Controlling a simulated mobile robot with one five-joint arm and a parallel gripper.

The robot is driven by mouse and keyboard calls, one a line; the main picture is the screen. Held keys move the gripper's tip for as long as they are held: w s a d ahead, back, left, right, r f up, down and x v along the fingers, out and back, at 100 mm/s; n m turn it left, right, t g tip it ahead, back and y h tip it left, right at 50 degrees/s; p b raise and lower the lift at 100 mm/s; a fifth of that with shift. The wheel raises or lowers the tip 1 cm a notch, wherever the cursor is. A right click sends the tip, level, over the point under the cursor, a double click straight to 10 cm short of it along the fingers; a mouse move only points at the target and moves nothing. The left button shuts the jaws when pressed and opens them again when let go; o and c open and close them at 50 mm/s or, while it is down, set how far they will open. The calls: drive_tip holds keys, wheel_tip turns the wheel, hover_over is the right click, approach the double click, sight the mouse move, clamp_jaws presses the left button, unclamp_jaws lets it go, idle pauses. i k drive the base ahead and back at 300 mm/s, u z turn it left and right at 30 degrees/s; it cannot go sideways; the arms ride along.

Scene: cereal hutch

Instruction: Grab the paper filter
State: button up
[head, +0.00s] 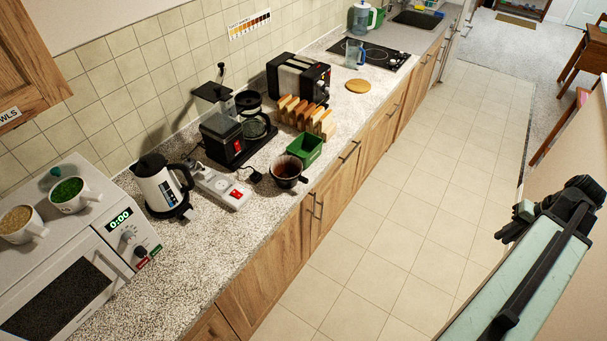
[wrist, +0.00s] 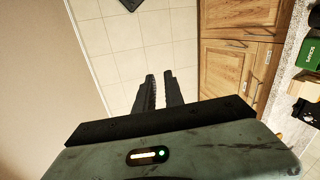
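A dark cup-shaped holder (head: 288,180) stands near the front edge of the counter, just in front of the green box. A paper filter (head: 289,165) with a pale rim and brown contents appears to sit inside it; the detail is small. My gripper (wrist: 162,78) shows two dark fingers close together over the tiled floor, with nothing visible held. The gap between them is narrow, and I cannot tell if they are fully shut. It is away from the counter, and the filter does not show in the wrist view.
The coffee maker (head: 223,138), power strip (head: 222,187), kettle (head: 158,185) and green box (head: 307,150) surround the holder. Bread slices (head: 320,122) and a toaster (head: 298,78) stand farther back. A microwave (head: 75,260) is at left. The tiled floor (head: 390,220) beside the counter is clear.

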sight(285, 168)
drive_tip(key=i, duration=0.85)
drive_tip(key=u, duration=1.95)
